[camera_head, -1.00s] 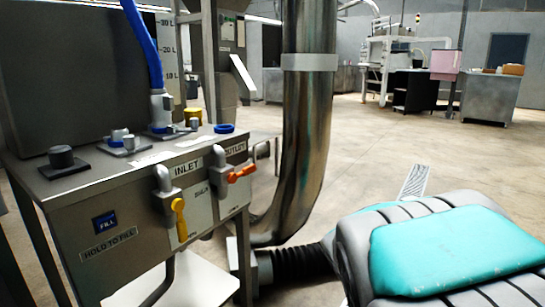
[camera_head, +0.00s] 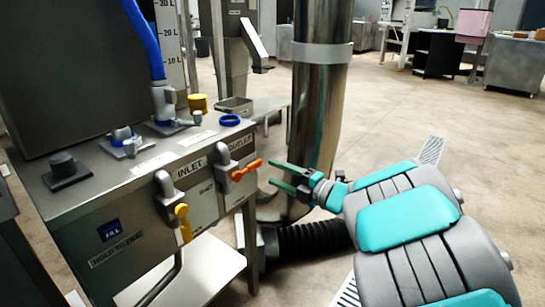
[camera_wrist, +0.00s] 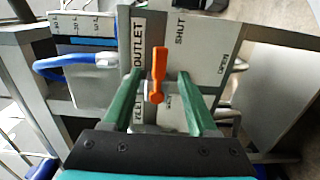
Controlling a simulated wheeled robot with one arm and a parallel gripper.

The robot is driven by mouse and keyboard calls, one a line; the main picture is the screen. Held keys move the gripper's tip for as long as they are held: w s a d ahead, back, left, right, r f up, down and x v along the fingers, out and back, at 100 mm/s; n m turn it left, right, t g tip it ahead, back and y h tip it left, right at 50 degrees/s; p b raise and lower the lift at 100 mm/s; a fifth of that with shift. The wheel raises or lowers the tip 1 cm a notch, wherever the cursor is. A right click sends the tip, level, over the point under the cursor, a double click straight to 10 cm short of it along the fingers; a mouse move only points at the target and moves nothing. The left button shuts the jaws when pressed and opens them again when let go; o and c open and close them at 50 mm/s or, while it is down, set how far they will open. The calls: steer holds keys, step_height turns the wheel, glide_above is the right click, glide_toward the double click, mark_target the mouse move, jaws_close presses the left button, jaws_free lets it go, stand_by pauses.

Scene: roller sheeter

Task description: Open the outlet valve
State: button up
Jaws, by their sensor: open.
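The outlet valve has an orange lever (camera_head: 246,170) on a grey body (camera_head: 224,168), on the front panel under the OUTLET label. The lever points sideways to the right in the head view. In the wrist view the orange lever (camera_wrist: 158,72) points up the picture, beside the OUTLET and SHUT markings, with OPEN farther right. My gripper (camera_head: 271,174) is open, its green fingers reaching toward the lever from the right. In the wrist view my gripper (camera_wrist: 159,75) has one finger on each side of the lever, with gaps. Whether the fingers reach its depth is unclear.
The inlet valve with a yellow lever (camera_head: 183,222) hangs left of the outlet valve. A large steel pipe (camera_head: 322,100) stands behind my gripper. A black corrugated hose (camera_head: 310,241) runs below it. Open floor lies to the right.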

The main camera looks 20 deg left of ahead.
mark_target(257, 166)
steer(key=shift+a, duration=0.6)
steer(key=x, duration=0.6)
steer(key=shift+w+a+p, duration=0.25)
steer(key=shift+a+p, duration=0.05)
steer(key=shift+p, duration=0.1)
jaws_close()
stand_by(0.7)
